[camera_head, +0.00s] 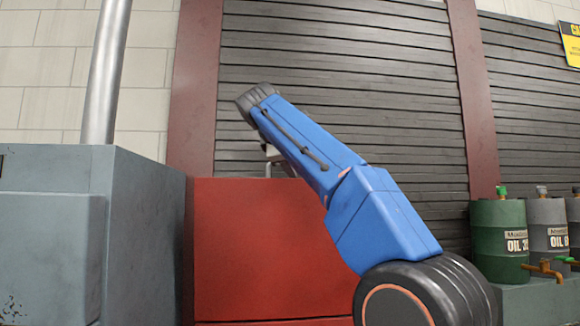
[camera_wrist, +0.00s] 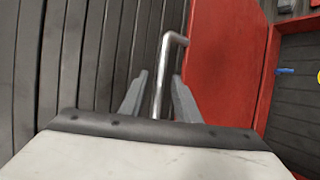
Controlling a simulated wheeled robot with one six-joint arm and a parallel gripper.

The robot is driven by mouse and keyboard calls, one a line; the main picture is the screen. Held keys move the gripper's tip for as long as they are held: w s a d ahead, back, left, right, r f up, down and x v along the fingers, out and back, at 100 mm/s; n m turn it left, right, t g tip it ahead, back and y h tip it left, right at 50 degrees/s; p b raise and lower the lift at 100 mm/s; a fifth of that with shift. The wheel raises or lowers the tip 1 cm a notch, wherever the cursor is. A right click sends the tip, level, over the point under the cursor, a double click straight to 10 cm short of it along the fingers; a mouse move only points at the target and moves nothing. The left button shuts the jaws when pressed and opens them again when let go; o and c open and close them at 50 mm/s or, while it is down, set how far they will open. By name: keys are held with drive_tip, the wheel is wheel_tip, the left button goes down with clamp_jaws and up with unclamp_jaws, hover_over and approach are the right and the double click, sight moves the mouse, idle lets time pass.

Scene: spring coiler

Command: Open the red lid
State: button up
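The red lid appears as a red panel (camera_wrist: 222,60) to the right of my gripper in the wrist view. A bent metal bar (camera_wrist: 162,75), which looks like a handle, stands beside the red panel. My gripper (camera_wrist: 160,80) has its two grey fingers apart, one on either side of the bar, with small gaps visible. I cannot tell how deep the bar sits between them. In the head view, the red cabinet (camera_head: 255,240) stands behind my blue arm, which hides part of its top and right side. My fingers are mostly hidden there.
A grey cabinet (camera_head: 150,235) with a metal pipe (camera_head: 106,70) stands close on the left. A green oil drum (camera_head: 499,240) and a grey one (camera_head: 547,228) stand on the right. A slatted shutter (camera_head: 340,60) is behind. A small blue object (camera_wrist: 285,71) shows at right.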

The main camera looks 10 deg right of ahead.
drive_tip(key=v, duration=1.7)
drive_tip(key=shift+s, duration=0.2)
drive_tip(key=shift+r, duration=0.1)
drive_tip(key=shift+s+a, duration=0.1)
